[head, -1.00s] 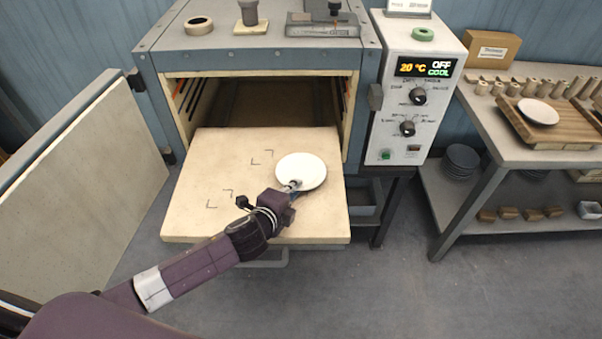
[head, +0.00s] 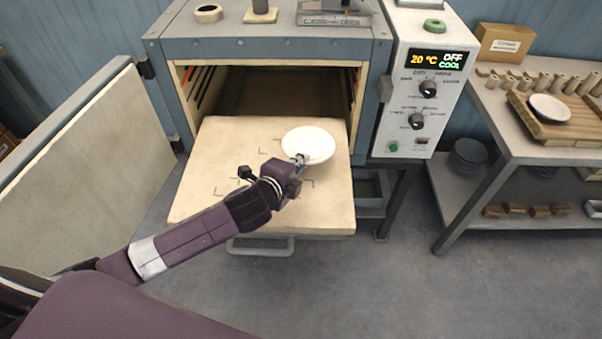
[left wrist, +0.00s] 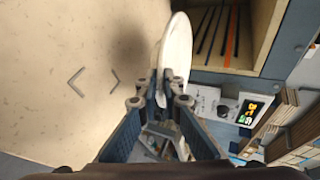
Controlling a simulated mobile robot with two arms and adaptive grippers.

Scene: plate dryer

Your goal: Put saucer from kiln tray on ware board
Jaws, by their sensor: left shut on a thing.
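My left gripper (head: 299,160) is shut on the saucer's near rim. In the left wrist view the saucer (left wrist: 177,50) shows nearly edge-on between the fingers (left wrist: 160,95), and it looks held above the tray surface. The wooden ware board (head: 560,127) lies on the table at the right and has another white saucer (head: 549,108) on it. My right gripper is not in view.
The kiln's control box (head: 420,90) stands between the tray and the table (head: 520,150). The open kiln door (head: 90,170) is at the left. Several small tan pieces (head: 540,82) stand behind the board. Dark plates (head: 468,152) are stacked on the lower shelf.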

